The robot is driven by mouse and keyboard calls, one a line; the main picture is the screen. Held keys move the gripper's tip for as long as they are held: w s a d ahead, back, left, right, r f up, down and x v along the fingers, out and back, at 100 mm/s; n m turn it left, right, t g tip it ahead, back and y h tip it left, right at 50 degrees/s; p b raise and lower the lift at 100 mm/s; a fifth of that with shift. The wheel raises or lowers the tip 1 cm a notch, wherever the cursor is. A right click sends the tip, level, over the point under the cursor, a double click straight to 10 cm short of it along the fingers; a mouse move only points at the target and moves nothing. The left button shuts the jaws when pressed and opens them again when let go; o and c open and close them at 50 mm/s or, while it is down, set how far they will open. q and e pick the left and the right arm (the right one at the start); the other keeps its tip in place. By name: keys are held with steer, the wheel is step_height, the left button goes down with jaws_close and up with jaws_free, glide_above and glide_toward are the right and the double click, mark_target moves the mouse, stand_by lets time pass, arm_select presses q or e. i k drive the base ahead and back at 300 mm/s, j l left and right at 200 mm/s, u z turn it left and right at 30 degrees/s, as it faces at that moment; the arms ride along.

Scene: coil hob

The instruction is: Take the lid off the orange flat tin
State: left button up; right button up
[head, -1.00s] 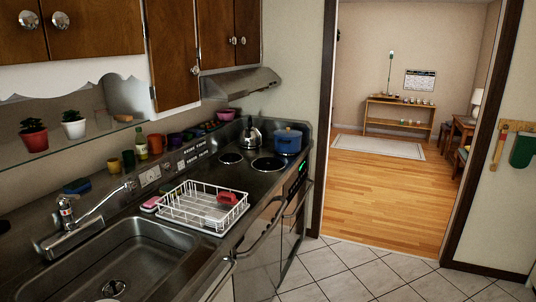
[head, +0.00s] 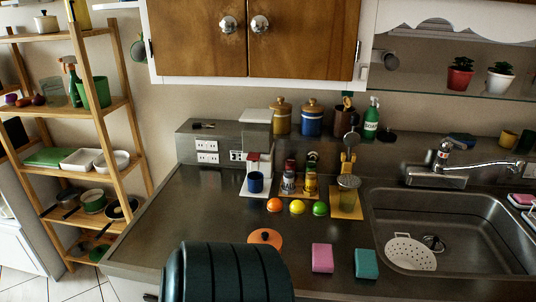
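The orange flat tin (head: 266,237) appears to be the low round orange shape on the counter, left of the pink block. A small dark spot, perhaps a knob, shows on its top. Its near side is partly hidden by a large dark green ribbed object at the bottom. I cannot tell whether the lid is a separate part from here. Neither of my grippers is in view.
The dark green ribbed object (head: 222,272) blocks the near counter; I cannot tell what it is. Pink (head: 322,258) and teal (head: 366,263) blocks lie to the right. Orange, yellow (head: 297,207) and green balls sit behind. The sink (head: 470,215) is at right, a shelf rack (head: 110,120) at left.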

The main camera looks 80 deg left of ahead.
mark_target(269, 236)
steer(key=u, duration=0.45)
steer(key=j+u, duration=0.1)
steer(key=u, duration=0.35)
steer(key=j+u, duration=0.1)
steer(key=u, duration=0.8)
steer(key=j+u, duration=0.15)
steer(key=u, duration=0.3)
